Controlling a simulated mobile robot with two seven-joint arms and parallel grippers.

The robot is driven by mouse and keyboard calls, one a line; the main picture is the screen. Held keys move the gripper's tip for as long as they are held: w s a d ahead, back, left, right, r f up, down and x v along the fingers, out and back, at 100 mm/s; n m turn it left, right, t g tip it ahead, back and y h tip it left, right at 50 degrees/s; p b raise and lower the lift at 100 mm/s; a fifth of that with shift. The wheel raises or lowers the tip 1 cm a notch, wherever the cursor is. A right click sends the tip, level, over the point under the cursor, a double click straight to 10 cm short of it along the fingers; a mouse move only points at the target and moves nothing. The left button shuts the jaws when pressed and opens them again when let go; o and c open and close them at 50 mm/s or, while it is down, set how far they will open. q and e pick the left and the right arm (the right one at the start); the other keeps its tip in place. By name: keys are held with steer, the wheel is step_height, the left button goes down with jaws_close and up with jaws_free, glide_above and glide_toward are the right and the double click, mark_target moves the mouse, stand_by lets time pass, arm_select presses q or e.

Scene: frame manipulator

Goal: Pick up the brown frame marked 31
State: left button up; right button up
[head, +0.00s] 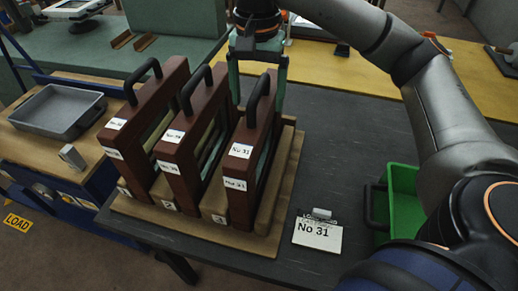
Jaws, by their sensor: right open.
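The brown frame marked No 31 (237,163) stands upright in the rightmost slot of a wooden rack (264,241), with a black handle on top. Two similar brown frames, the middle one (178,158) and the left one (124,137), stand beside it. Their label numbers are too small to read surely. My right gripper (258,92) is open over the far part of the No 31 frame, with its teal fingers on either side of the frame's line. Whether they touch it is unclear. My left gripper is not in view.
A white card (318,235) reading No 31 stands on the dark table, right of the rack. A green bin (404,205) is at the right, near my right arm. A grey tray (57,111) sits on a cart at the left.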

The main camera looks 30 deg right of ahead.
mark_target(259, 108)
steer(key=f, duration=0.5)
steer(key=shift+s, duration=0.2)
steer(key=shift+c, duration=0.2)
jaws_close()
steer(key=shift+r, duration=0.1)
stand_by(0.5)
